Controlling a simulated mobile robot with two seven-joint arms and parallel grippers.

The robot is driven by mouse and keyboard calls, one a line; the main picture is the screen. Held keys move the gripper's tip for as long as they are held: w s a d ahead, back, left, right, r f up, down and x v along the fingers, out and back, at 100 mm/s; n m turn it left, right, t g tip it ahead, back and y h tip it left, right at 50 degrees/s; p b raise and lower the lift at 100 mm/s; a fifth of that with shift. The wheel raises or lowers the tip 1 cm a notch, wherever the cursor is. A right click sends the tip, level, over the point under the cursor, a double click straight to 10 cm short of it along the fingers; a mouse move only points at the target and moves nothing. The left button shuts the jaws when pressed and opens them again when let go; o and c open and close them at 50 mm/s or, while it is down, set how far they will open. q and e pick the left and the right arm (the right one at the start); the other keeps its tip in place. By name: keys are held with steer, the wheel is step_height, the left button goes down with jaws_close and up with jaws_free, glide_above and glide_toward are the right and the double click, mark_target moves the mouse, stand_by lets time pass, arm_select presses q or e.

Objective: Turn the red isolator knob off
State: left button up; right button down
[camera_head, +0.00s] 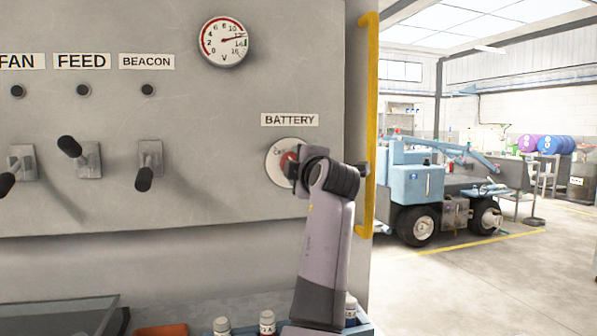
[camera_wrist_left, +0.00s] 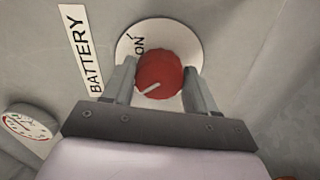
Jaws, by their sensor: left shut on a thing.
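The red isolator knob (camera_wrist_left: 160,73) sits on a round white plate (camera_wrist_left: 192,38) marked ON, beside the BATTERY label (camera_wrist_left: 80,52). In the wrist view the knob's white pointer line lies toward its lower left, away from the ON mark. My left gripper (camera_wrist_left: 159,78) has one finger on each side of the knob and is shut on it. In the head view the gripper (camera_head: 294,168) covers most of the knob; a bit of red (camera_head: 288,157) and the plate (camera_head: 277,174) show beside it. My right gripper is not in view.
Toggle levers for FAN (camera_head: 8,182), FEED (camera_head: 72,148) and BEACON (camera_head: 145,176) stick out left of my arm. A voltmeter (camera_head: 224,42) is above. A yellow handrail (camera_head: 368,110) stands close on the right. White-capped bottles (camera_head: 267,322) stand below.

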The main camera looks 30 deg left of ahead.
arm_select(q)
steer(key=shift+n, duration=0.5)
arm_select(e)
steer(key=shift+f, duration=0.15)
arm_select(q)
steer(key=shift+n, duration=0.3)
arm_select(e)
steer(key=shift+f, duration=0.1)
arm_select(q)
steer(key=o, duration=1.1)
steer(key=shift+c, duration=0.2)
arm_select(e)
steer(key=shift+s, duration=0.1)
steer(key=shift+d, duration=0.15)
